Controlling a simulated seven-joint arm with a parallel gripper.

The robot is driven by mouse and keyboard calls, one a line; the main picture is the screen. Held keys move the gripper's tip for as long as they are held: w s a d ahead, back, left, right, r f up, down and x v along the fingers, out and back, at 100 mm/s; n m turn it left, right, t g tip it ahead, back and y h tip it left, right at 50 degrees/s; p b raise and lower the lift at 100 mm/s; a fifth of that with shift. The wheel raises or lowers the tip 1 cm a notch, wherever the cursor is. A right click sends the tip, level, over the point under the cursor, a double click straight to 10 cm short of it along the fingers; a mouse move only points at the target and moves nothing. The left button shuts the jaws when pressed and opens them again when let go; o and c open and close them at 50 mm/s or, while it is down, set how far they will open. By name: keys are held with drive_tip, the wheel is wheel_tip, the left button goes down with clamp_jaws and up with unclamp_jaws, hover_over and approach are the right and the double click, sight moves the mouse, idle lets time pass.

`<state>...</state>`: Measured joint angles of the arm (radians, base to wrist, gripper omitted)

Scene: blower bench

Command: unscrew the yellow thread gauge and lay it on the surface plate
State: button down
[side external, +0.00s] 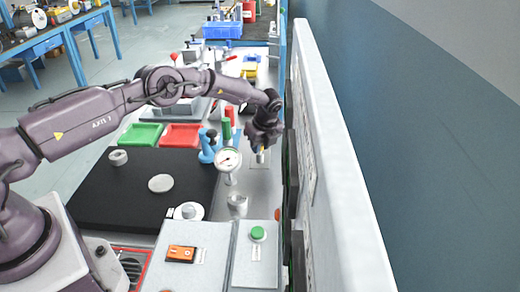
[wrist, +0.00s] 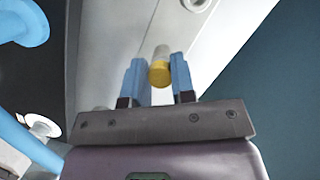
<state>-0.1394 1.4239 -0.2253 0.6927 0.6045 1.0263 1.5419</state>
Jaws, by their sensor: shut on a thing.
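My gripper (side external: 262,146) is beside the right-hand panel, above the bench, pointing down. In the wrist view its two blue fingers (wrist: 157,78) are closed on the yellow thread gauge (wrist: 159,73), one on each side. The gauge has a yellow end and a pale grey part beyond it. In the side view only a little yellow and a grey lower end show under the fingers. I cannot tell whether the grey end sits in a thread. The black surface plate (side external: 105,190) lies to the left, with a grey ring (side external: 118,157) and a pale disc (side external: 161,183) on it.
A dial gauge (side external: 229,160) and a blue stand (side external: 207,149) stand between my gripper and the plate. Green (side external: 140,135) and red (side external: 182,136) trays lie behind the plate. A tall white panel (side external: 330,170) is close on the right.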

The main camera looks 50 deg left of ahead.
drive_tip(key=shift+a+r, duration=0.45)
drive_tip(key=shift+r, duration=0.2)
drive_tip(key=shift+d+r, duration=0.1)
drive_tip(key=shift+d, duration=0.1)
drive_tip(key=shift+r, duration=0.15)
drive_tip(key=shift+a+v, duration=0.15)
drive_tip(key=shift+v, duration=0.55)
drive_tip(key=shift+a+v, duration=0.15)
drive_tip(key=shift+v, duration=0.55)
drive_tip(key=shift+r, duration=0.1)
